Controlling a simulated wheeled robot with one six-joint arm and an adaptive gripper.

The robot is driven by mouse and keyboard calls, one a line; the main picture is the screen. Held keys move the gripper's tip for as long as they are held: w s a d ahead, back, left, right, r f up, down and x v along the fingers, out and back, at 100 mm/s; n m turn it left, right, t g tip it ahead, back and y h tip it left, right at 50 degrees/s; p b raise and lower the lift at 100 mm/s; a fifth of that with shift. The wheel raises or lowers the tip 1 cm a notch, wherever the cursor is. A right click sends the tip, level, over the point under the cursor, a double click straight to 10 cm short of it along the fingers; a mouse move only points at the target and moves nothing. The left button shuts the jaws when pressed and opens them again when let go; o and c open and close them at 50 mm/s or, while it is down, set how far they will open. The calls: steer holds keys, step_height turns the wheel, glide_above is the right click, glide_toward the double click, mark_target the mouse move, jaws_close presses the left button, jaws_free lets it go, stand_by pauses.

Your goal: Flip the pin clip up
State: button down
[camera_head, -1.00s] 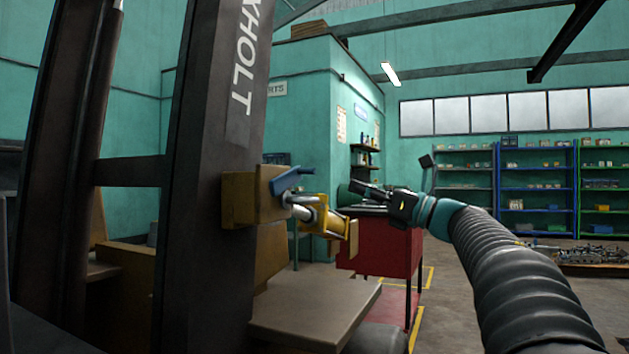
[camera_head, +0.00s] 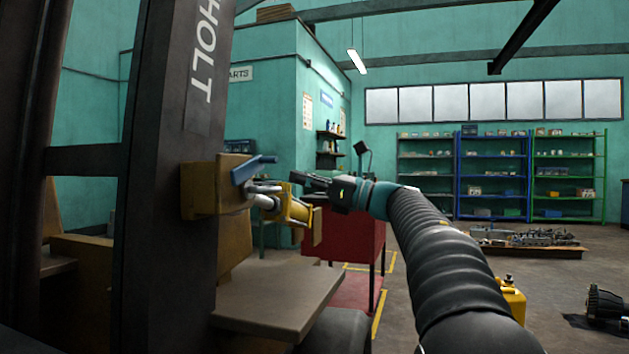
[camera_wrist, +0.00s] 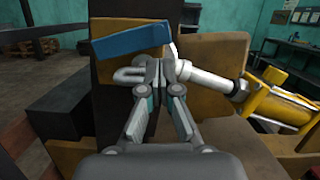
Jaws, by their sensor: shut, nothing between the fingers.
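A blue flat clip (camera_head: 253,169) tilts upward to the right at the ochre bracket (camera_head: 205,187) on the dark mast. In the wrist view, the blue clip (camera_wrist: 131,39) lies across the top, above the fingertips. A grey bent loop (camera_wrist: 129,75) and a silver rod (camera_wrist: 210,79) sit just under it. My gripper (camera_head: 297,177) reaches in from the right. In the wrist view my gripper (camera_wrist: 153,70) is shut and empty, its tips between the loop and the rod. I cannot tell whether they touch either.
A yellow cylinder fitting (camera_wrist: 275,103) continues from the silver rod, also seen in the head view (camera_head: 290,210). A grey-brown plate (camera_head: 275,298) lies below. A red cart (camera_head: 350,240) stands behind my gripper.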

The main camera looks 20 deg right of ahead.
mark_target(260, 166)
steer(key=shift+x, duration=2.35)
steer(key=shift+a+r+n, duration=0.15)
steer(key=shift+n, duration=0.15)
